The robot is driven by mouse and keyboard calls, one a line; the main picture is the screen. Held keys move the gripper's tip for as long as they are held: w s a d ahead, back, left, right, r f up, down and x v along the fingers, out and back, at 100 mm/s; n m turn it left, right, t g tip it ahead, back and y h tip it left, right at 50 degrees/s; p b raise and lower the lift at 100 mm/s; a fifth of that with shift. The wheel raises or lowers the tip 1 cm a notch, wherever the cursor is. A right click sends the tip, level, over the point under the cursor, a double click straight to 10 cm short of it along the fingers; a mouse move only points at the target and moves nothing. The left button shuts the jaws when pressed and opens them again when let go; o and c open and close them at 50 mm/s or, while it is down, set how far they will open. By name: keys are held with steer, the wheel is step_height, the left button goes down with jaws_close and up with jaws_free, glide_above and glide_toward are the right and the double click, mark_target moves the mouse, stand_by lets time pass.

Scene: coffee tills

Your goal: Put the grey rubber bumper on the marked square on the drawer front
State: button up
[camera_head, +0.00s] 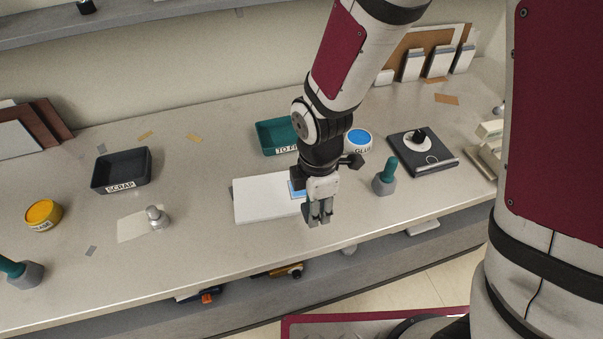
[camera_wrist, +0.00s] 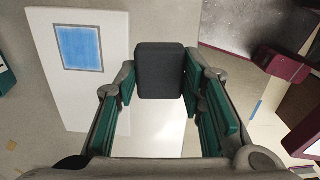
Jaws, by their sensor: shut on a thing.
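The grey rubber bumper (camera_wrist: 160,70) is a dark, rounded block held between my fingertips in the wrist view. My gripper (camera_head: 319,216) is shut on it above the counter, by the right end of the white drawer front (camera_head: 262,200). The bumper cannot be made out clearly in the head view. The drawer front also shows at the left of the wrist view (camera_wrist: 95,105). The marked square (camera_wrist: 81,47) is blue with a grey border, near one end of the drawer front. In the head view my gripper partly hides the blue square (camera_head: 296,189). The bumper appears beside the square, not over it.
A teal tray (camera_head: 274,139) and a blue-topped glue tub (camera_head: 358,140) stand behind my gripper. A teal-handled tool (camera_head: 385,178) stands close on the right, before a black device (camera_head: 424,155). A dark scrap tray (camera_head: 121,171) is left. The counter's front edge is near.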

steer(key=w, duration=0.3)
steer(key=w+a, duration=0.1)
steer(key=w, duration=0.2)
steer(key=w+a+f, duration=0.1)
steer(key=w, duration=0.2)
steer(key=shift+w+a, duration=0.25)
steer(key=shift+w, duration=0.1)
steer(key=shift+w+a+f+p, duration=0.1)
steer(key=shift+w+f+p, duration=0.05)
steer(key=shift+w+p, duration=0.15)
step_height(320, 180, down, 2)
steer(key=shift+s+f+p, duration=0.1)
steer(key=shift+f+p, duration=0.05)
steer(key=shift+p, duration=0.15)
steer(key=shift+f, duration=0.45)
steer(key=shift+f, duration=0.15)
steer(key=o, duration=1.1)
